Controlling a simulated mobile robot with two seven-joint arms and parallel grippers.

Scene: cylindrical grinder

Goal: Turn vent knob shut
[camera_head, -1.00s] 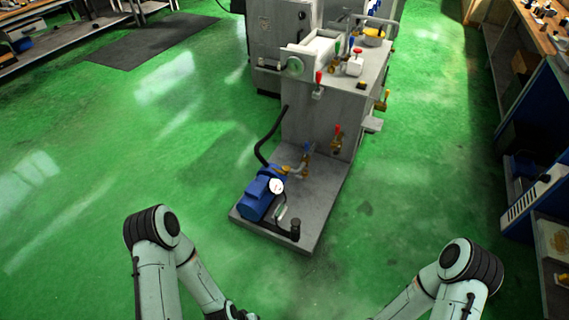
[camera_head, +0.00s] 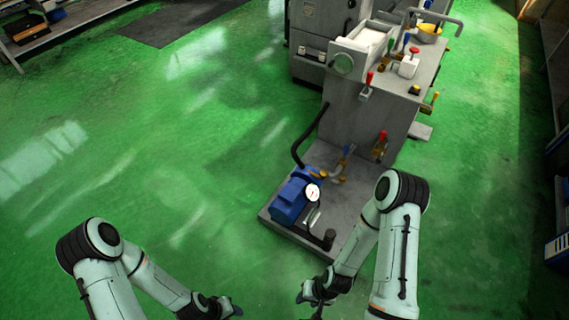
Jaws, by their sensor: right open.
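A blue pump motor (camera_head: 288,203) sits on the low grey base of the machine. A round white gauge (camera_head: 312,193) stands beside it, and a black knob-like part (camera_head: 329,238) is at the base's front corner. I cannot tell which part is the vent knob. My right gripper (camera_head: 311,298) is open and empty, in front of the base and apart from it. My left gripper (camera_head: 230,308) is at the bottom edge, small and dark; its jaws are unclear.
The grey machine (camera_head: 365,110) rises behind the pump, with more red and yellow handles on its upper table. A black hose (camera_head: 300,142) curves down its left side. Green floor (camera_head: 150,170) is clear to the left. A blue shelf unit (camera_head: 557,235) stands at the right edge.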

